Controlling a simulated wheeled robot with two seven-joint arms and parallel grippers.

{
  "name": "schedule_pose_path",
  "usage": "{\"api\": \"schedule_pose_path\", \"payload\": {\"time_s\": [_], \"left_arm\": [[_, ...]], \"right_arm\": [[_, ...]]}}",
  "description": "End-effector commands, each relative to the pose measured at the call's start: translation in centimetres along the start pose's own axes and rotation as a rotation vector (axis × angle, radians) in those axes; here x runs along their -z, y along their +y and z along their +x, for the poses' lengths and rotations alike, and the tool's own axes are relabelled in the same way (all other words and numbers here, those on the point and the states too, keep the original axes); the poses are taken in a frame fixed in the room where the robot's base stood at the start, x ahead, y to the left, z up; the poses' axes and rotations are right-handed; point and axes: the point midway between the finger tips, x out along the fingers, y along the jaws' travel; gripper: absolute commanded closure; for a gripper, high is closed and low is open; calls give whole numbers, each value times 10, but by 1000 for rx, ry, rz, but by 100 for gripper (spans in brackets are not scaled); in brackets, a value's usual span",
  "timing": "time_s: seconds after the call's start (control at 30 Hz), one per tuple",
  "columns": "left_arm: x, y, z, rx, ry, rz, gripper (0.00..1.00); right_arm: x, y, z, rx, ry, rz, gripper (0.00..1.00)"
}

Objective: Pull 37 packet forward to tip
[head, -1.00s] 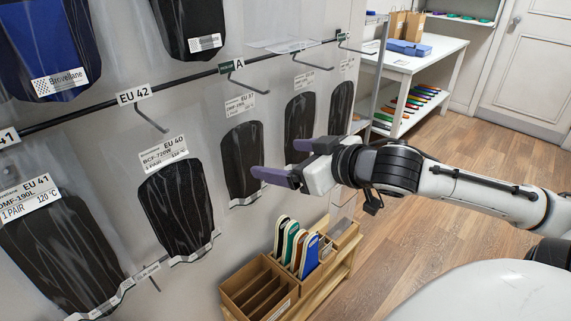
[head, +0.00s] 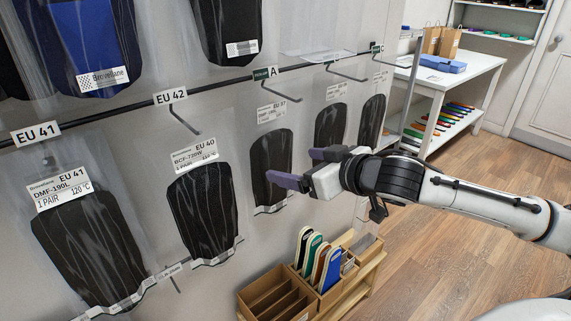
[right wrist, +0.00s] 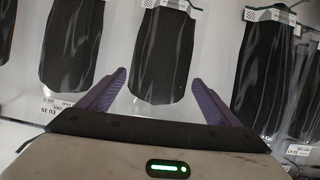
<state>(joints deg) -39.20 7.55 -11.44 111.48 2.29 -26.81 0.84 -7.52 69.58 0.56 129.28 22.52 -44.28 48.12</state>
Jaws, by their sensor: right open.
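The packet labelled EU 37 (head: 271,160) holds a black insole in clear film and hangs on the wall rack, right of the EU 40 packet. My right gripper (head: 300,166) is open, its purple fingers pointing at the wall. One fingertip overlaps the packet's lower right part in the head view; I cannot tell if it touches. In the right wrist view a black insole packet (right wrist: 160,50) shows between and beyond the open fingers (right wrist: 160,88); its size is not readable there. Nothing is held. My left gripper is out of view.
The EU 40 packet (head: 201,205) and EU 41 packet (head: 88,245) hang to the left, two more black packets to the right. Metal hooks stick out from the rail. Below stands a wooden box (head: 270,294) beside several coloured insoles (head: 318,258). Floor to the right is clear.

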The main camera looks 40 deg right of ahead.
Motion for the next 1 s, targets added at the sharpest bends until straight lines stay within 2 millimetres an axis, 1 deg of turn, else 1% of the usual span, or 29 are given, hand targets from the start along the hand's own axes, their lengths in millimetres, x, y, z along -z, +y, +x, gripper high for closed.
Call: {"api": "schedule_pose_path", "payload": {"time_s": [0.3,0.5,0.63,0.9,0.97,1.0], "left_arm": [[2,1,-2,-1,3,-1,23],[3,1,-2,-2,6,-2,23],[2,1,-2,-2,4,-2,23],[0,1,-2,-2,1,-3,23],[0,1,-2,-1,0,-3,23],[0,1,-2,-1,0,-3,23]], "right_arm": [[2,0,34,0,3,3,15],[1,0,50,-1,1,2,15],[0,0,54,0,0,-1,15],[0,0,54,0,0,-1,15],[0,0,54,0,0,-1,25],[0,0,54,0,0,-1,32]]}}
